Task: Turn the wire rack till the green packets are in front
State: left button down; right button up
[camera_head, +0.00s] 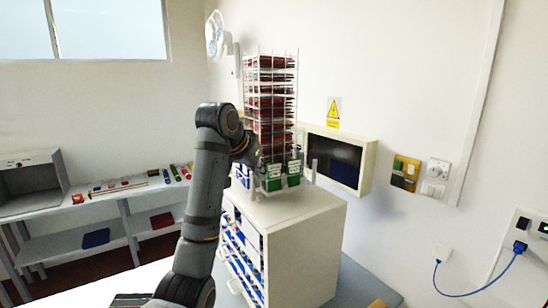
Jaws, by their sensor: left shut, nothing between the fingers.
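The wire rack (296,60) stands upright on top of a white drawer cabinet (300,215). Stacked dark red packets (268,103) fill its upper tiers on the sides I can see. Green packets (274,181) sit at the bottom of the rack, towards me and to the right. Blue and white packets (242,176) show at the bottom left. My left gripper (257,163) is shut and empty at the rack's lower left side, partly hidden by its own wrist. I cannot tell whether it touches the rack. My right gripper is not in view.
A wall box with a dark panel (345,162) is close behind the rack on the right. A white fan (215,35) hangs at the upper left. A grey shelf (118,189) with small items runs along the left wall. The cabinet top is bare in front of the rack.

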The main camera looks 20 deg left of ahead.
pick_arm(q)
jog(key=shift+a, duration=0.1)
jog(key=shift+s+a, duration=0.2)
jog(key=shift+a, duration=0.9)
jog(key=shift+d, duration=0.1)
